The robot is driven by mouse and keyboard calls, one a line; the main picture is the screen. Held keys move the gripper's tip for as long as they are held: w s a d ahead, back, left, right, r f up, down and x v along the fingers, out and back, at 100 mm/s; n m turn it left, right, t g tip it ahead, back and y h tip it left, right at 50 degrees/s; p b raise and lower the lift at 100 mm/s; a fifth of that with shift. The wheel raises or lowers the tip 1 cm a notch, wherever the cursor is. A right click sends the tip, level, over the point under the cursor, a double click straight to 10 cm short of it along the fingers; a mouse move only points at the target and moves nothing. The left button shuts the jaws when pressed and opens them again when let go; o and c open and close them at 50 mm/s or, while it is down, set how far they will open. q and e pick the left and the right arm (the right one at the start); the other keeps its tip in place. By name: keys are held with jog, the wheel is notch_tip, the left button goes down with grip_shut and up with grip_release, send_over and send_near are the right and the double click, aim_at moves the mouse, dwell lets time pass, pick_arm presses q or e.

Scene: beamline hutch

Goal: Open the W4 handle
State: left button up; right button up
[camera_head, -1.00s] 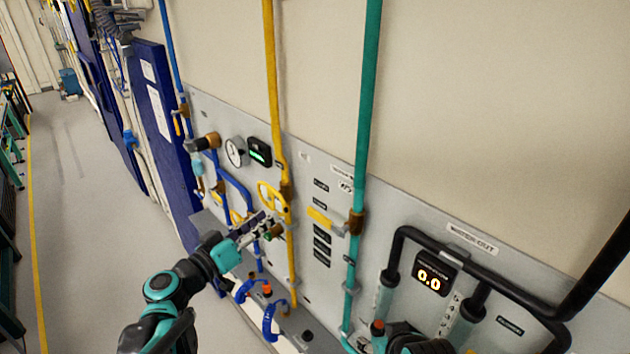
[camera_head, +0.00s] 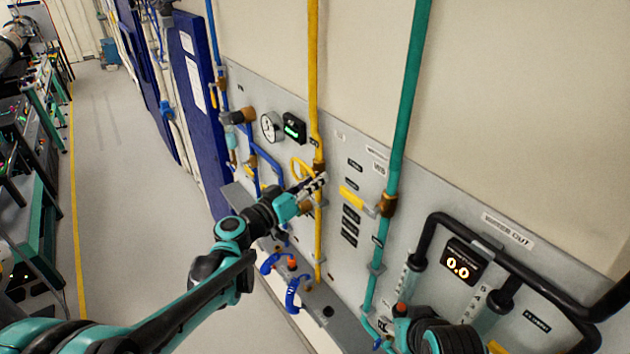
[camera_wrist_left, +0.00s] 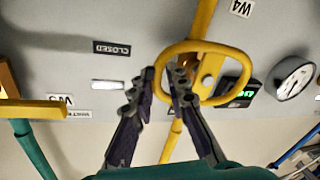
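The W4 handle is a yellow oval ring (camera_wrist_left: 222,52) on the yellow pipe (camera_wrist_left: 203,18), with a W4 label (camera_wrist_left: 242,8) beside the pipe in the left wrist view. In the head view the yellow ring (camera_head: 297,167) is partly behind my gripper. My left gripper (camera_head: 318,182) is at the ring, pointing to the panel. In the left wrist view its fingers (camera_wrist_left: 165,76) are apart, with the ring's left rim between the tips and one finger over the ring's opening. I cannot tell whether they touch it. My right gripper does not show clearly.
A yellow lever (camera_head: 352,197) sits by the green pipe (camera_head: 398,130), right of my gripper. A gauge (camera_head: 271,126) and a green-lit display (camera_head: 294,128) are on the panel. The floor (camera_head: 125,200) at left is clear.

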aim_at(308, 168)
pick_arm(q)
grip_shut()
jog(key=shift+w+a+r+n+p, duration=0.15)
jog(key=shift+r+n+p, duration=0.3)
jog(key=shift+n, duration=0.65)
jog(key=n, duration=0.1)
jog(key=r+n+g, duration=0.1)
jog(key=shift+w+a+r+n, duration=0.15)
jog(key=shift+w+a+n, duration=0.05)
jog(key=shift+w+n, duration=0.1)
jog(key=n, duration=0.2)
jog(key=w+a+r+n+g, duration=0.1)
jog(key=shift+w+n+y, duration=0.15)
jog(key=shift+n+y, duration=0.15)
jog(key=shift+n, duration=0.1)
jog(key=n, duration=0.1)
jog(key=w+a+n+g, duration=0.1)
jog(key=n, duration=0.1)
jog(key=shift+w+r, duration=0.1)
jog(key=shift+r, duration=0.2)
jog(key=n, duration=0.2)
jog(key=w+a+n+g+h, duration=0.1)
jog(key=shift+w+n, duration=0.3)
jog(key=shift+n, duration=0.1)
jog(key=shift+b, duration=0.3)
